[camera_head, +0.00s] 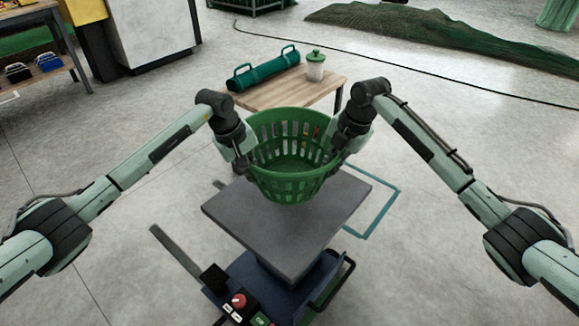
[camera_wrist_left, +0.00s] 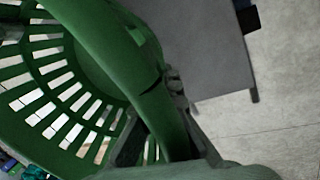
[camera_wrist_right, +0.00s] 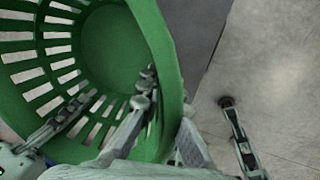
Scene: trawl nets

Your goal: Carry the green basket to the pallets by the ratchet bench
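The green basket (camera_head: 290,185) is an open, slotted round basket. It is between my two grippers in the head view, over the grey top of a lift table (camera_head: 232,205); I cannot tell whether its base touches that top. My left gripper (camera_head: 243,165) is at the basket's left rim, and my right gripper (camera_head: 335,160) is at its right rim. In the left wrist view the basket's rim (camera_wrist_left: 110,45) passes between the fingers. In the right wrist view the fingers straddle the basket's rim (camera_wrist_right: 165,60). The basket's inside looks empty. No pallets are identifiable.
A bench (camera_head: 35,65) stands at the far left. Nets (camera_head: 440,35) and a dark cable (camera_head: 430,72) lie on the floor at the back right.

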